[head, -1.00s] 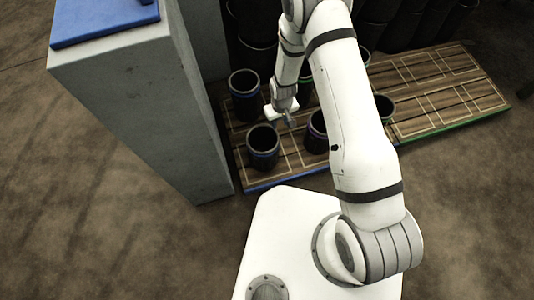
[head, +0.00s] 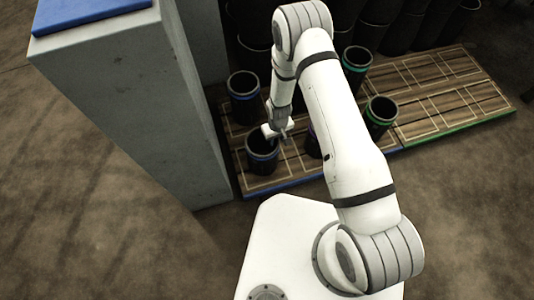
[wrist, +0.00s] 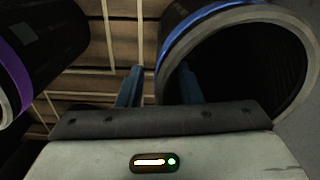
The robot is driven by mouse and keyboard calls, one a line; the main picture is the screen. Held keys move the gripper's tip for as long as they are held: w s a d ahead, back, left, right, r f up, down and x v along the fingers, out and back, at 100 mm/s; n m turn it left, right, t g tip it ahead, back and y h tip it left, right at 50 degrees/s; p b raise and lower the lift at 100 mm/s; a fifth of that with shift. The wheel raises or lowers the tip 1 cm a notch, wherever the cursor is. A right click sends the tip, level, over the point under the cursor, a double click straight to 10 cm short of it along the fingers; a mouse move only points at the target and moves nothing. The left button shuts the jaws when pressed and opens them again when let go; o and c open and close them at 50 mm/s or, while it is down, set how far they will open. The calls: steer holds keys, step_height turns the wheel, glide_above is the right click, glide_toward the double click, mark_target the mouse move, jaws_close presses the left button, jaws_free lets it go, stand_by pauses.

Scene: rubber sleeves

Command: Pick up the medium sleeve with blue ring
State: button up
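A black sleeve with a blue ring (head: 262,158) stands upright on the slatted platform at its near left. A second blue-ringed black sleeve (head: 243,99) stands behind it; I cannot tell their sizes apart surely. My gripper (head: 278,134) is at the right rim of the near one. In the wrist view, the blue-ringed sleeve (wrist: 172,42) fills the right side, its open mouth facing me. My gripper (wrist: 161,76) has its two blue fingers apart, with the sleeve's wall between them: the right finger shows inside the mouth, the left one outside.
A purple-ringed sleeve (wrist: 15,65) stands to the left in the wrist view. Green-ringed sleeves (head: 380,115) stand right of my arm. The wooden platform (head: 450,95) is bare at right. A tall grey block (head: 130,90) with a blue top stands at left.

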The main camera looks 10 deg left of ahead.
steer(key=shift+c, duration=0.4)
jaws_close()
steer(key=shift+r, duration=0.1)
stand_by(0.8)
